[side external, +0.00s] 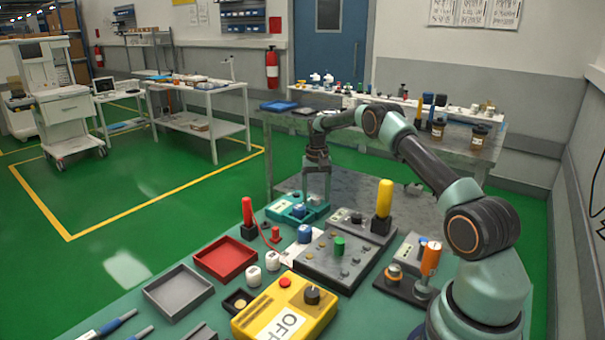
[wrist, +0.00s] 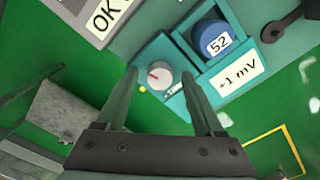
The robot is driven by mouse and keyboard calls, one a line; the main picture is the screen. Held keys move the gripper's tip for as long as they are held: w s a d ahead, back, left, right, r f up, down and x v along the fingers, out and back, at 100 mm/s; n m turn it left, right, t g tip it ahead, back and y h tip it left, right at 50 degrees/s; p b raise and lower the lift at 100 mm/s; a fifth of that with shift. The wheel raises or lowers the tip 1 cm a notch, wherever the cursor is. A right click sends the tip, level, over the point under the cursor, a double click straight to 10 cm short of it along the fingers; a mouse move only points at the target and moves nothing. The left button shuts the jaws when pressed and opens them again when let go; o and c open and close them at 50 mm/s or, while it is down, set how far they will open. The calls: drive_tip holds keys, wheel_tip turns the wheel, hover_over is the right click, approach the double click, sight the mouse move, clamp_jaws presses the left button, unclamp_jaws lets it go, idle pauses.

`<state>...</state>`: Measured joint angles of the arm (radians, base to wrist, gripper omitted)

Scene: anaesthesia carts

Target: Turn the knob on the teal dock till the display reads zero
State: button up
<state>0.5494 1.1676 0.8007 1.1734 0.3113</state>
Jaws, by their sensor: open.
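The teal dock (side external: 276,211) sits at the back of the green table; it also shows in the wrist view (wrist: 148,52). In the wrist view its small pale grey knob (wrist: 159,75) has a red pointer mark. A white display (wrist: 239,80) beside it reads "+1 mV". A blue round piece (wrist: 212,38) labelled 52 sits in the dock. My gripper (wrist: 161,78) is open, with one finger on either side of the knob in that view. I cannot tell whether they touch it. In the side view my gripper (side external: 316,193) is over the dock's right end; the knob is not discernible there.
A grey panel (side external: 323,262) with a green knob stands in front of the dock. A yellow box (side external: 262,318) marked OFF, a red tray (side external: 225,257) and a grey tray (side external: 178,291) lie nearer. A red-handled tool (side external: 247,214) stands upright left of the dock.

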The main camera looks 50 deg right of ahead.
sight(316, 198)
clamp_jaws()
drive_tip(key=shift+n, duration=1.3)
unclamp_jaws()
drive_tip(key=shift+r, duration=0.15)
wheel_tip(316, 198, up, 12)
